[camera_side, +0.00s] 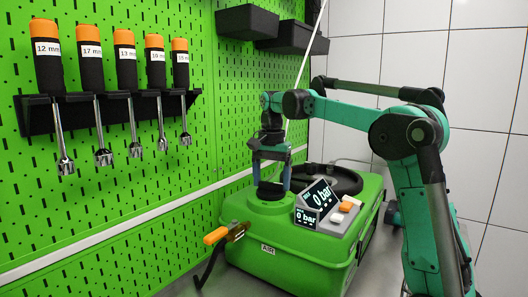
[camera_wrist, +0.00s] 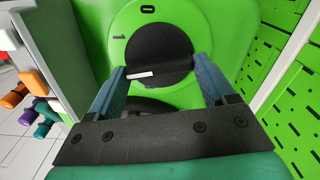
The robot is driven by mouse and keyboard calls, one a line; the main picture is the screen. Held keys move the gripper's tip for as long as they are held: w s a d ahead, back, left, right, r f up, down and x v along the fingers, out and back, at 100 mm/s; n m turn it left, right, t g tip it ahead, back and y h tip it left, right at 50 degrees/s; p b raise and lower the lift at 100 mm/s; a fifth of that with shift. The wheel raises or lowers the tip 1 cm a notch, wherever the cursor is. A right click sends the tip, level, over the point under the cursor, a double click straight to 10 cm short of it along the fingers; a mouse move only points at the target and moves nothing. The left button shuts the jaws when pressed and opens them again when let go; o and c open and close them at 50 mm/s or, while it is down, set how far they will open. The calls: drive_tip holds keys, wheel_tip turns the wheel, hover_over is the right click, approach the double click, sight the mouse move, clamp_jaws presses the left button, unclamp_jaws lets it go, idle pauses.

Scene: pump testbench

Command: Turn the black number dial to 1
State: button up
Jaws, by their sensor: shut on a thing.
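The black number dial (camera_wrist: 160,43) sits on a green round plate in the wrist view. A raised black bar with a white mark (camera_wrist: 143,74) crosses it, and the mark lies toward the left finger. A "1" (camera_wrist: 119,37) is printed at the upper left of the plate and a "0" (camera_wrist: 147,9) at its top. The white mark points left, below the "1". My gripper (camera_wrist: 163,76) has its two blue fingers on either side of the dial, shut on it. In the side view my gripper (camera_side: 271,180) points down onto the dial (camera_side: 270,191) on the green pump unit.
The green pump unit (camera_side: 290,245) has displays reading "0 bar" (camera_side: 319,194) and buttons (camera_side: 347,205) beside the dial. An orange-handled valve (camera_side: 216,235) is at its front left. Several orange-topped wrenches (camera_side: 88,60) hang on the green pegboard (camera_side: 100,190).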

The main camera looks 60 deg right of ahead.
drive_tip(key=m, duration=0.7)
drive_tip(key=shift+s, duration=0.1)
idle(0.5)
drive_tip(key=o, duration=1.2)
drive_tip(key=shift+c, duration=0.2)
drive_tip(key=shift+r, duration=0.15)
drive_tip(key=shift+r, duration=2.7)
drive_tip(key=shift+a, duration=0.1)
